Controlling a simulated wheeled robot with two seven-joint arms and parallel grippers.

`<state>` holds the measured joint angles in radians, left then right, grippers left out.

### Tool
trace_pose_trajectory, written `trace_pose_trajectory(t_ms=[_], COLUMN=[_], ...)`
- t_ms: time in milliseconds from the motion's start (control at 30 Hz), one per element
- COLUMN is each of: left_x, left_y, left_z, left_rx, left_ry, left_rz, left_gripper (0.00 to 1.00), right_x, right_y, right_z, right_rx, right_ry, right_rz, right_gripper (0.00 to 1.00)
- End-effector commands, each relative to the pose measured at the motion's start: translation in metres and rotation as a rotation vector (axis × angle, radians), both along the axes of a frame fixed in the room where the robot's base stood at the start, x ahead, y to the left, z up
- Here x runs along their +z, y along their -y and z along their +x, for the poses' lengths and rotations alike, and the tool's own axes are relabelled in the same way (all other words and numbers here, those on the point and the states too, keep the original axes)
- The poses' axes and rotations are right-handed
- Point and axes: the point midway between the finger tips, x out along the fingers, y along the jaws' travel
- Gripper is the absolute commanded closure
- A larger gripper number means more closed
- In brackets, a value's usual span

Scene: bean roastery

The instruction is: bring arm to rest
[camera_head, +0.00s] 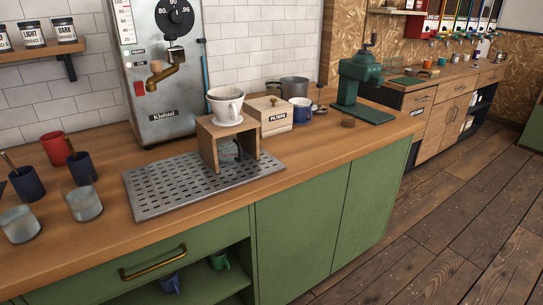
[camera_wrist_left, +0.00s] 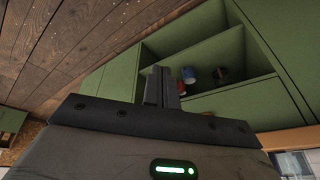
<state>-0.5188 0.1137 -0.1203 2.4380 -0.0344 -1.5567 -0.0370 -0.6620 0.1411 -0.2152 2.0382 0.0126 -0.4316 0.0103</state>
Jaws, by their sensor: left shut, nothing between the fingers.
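In the left wrist view my left gripper (camera_wrist_left: 162,86) has its two dark fingers together, with nothing between them. It is in front of the green cabinet (camera_wrist_left: 120,75), and its fingertips appear clear of the open shelf. Neither of my arms shows in the head view. My right gripper is in neither view.
A wooden counter (camera_head: 290,165) carries a perforated metal tray (camera_head: 150,200), a dripper stand (camera_head: 210,150), a boiler (camera_head: 165,110), a green grinder (camera_head: 355,90) and several cups. Mugs (camera_wrist_left: 189,75) sit in the open shelf. The plank floor (camera_head: 460,215) at right is clear.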

Motion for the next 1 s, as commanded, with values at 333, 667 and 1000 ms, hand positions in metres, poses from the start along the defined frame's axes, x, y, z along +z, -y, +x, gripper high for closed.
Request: trace_pose_trajectory(t_ms=[333,667,1000], left_x=[-0.032,-0.066,-0.07], left_y=[0.025,0.054,0.062], left_z=[0.009,0.034,0.037], left_rx=[-0.018,-0.067,-0.077], left_ry=[0.143,0.443,0.536], left_rz=[-0.103,-0.208,-0.241], left_gripper=[1.0,1.0,1.0], right_x=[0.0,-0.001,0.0], right_y=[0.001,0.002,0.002], right_z=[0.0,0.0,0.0], right_rx=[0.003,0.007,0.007], right_ry=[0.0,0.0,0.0], right_rz=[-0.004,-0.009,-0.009], right_gripper=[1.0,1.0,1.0])
